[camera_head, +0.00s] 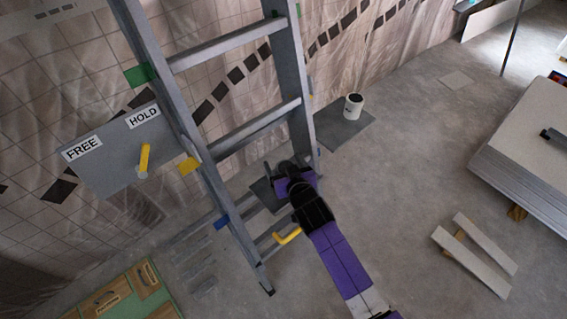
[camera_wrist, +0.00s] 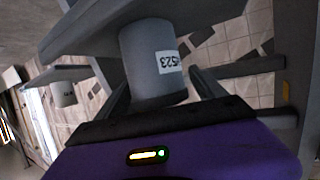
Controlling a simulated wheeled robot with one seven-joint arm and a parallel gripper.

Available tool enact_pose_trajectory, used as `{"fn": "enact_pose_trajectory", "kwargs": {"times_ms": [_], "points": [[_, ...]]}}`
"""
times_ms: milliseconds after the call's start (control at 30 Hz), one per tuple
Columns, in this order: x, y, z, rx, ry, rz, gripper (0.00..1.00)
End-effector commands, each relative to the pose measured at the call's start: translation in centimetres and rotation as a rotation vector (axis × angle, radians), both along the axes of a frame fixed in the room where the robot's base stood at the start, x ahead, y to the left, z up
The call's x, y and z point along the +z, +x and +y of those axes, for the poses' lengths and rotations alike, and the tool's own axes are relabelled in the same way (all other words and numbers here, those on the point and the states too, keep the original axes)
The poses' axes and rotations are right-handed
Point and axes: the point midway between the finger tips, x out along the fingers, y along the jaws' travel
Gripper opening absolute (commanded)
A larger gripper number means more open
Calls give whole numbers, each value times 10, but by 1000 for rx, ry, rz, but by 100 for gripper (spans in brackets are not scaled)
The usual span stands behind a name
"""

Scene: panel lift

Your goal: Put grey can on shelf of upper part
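In the wrist view a grey can (camera_wrist: 152,62) with a white label ending in "523" is between my two fingers, its far end at a grey plate (camera_wrist: 90,28). My gripper (camera_wrist: 162,88) is open around it, with a gap showing at the right finger; contact at the left finger is unclear. In the head view my gripper (camera_head: 281,170) is low by the ladder-like lift frame (camera_head: 236,45), at a dark plate (camera_head: 266,197), and hides most of the can. Which shelf belongs to the upper part cannot be told.
A white can (camera_head: 353,107) stands on another dark plate (camera_head: 342,132) right of the frame. A grey board (camera_head: 110,165) marked FREE and HOLD has a yellow lever (camera_head: 145,158) pointing toward HOLD. A yellow handle (camera_head: 288,236) sits low.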

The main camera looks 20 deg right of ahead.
Motion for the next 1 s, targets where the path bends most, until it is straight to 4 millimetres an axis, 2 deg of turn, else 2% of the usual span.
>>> {"fn": "enact_pose_trajectory", "kwargs": {"times_ms": [367,433,1000], "points": [[5,0,0,0,0,0,79],[5,-6,1,0,0,0,79],[41,-96,7,0,0,1,79]]}}
